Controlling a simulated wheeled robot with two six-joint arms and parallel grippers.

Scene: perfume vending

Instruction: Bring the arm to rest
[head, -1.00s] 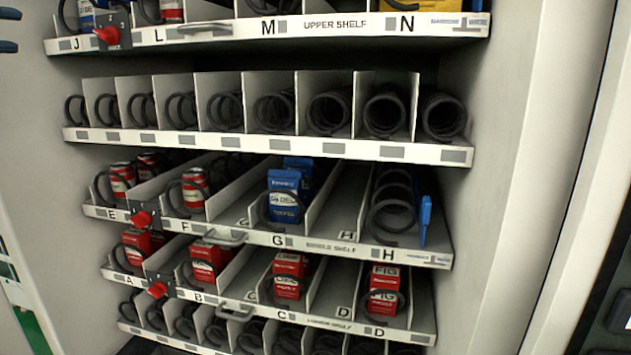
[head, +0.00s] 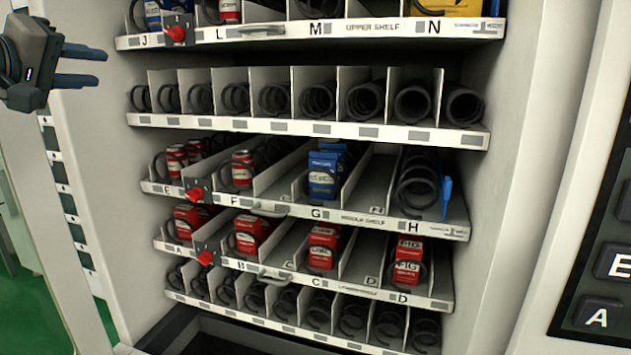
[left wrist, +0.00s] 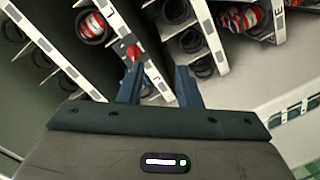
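My left gripper (head: 88,66) is at the upper left of the head view, in front of the vending machine's left side. Its two fingers are apart with nothing between them. In the left wrist view the gripper (left wrist: 160,88) also shows open and empty, with shelf fronts beyond its fingertips. A red knob (left wrist: 133,52) shows near the left finger in that view, but I cannot tell how far off it is. My right gripper is not in view.
The machine's upper shelf (head: 375,28), middle shelf (head: 340,216) and lower shelf (head: 345,287) hold boxes and cans in coils. Red knobs, such as one (head: 196,193) on the middle shelf, stick out in front. A keypad (head: 600,290) is at the right.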

